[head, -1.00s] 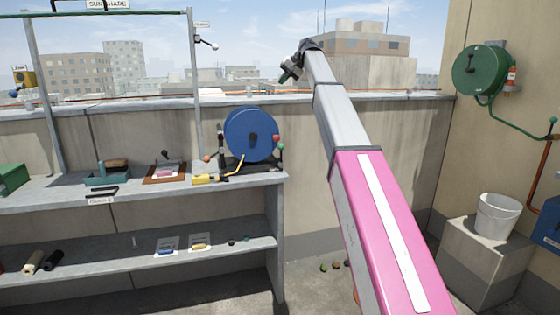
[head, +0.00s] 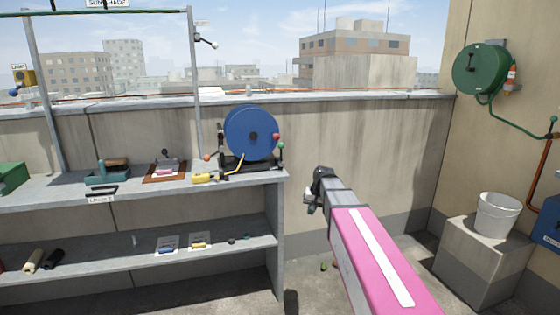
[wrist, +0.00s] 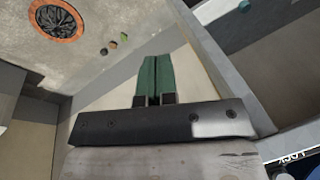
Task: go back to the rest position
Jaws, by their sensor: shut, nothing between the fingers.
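My gripper (wrist: 154,62) shows in the wrist view with its two green fingers pressed together and nothing between them. In the head view my gripper (head: 308,202) is at the end of my pink and grey arm, just right of the shelf unit's right end and in front of the concrete wall. Its fingertips are small and partly hidden there.
A shelf unit (head: 278,240) stands at left, with a blue reel (head: 250,133) on its top. A white bucket (head: 497,214) sits on a block at right, below a green hose reel (head: 480,70). Several small round things (wrist: 124,38) lie on the floor.

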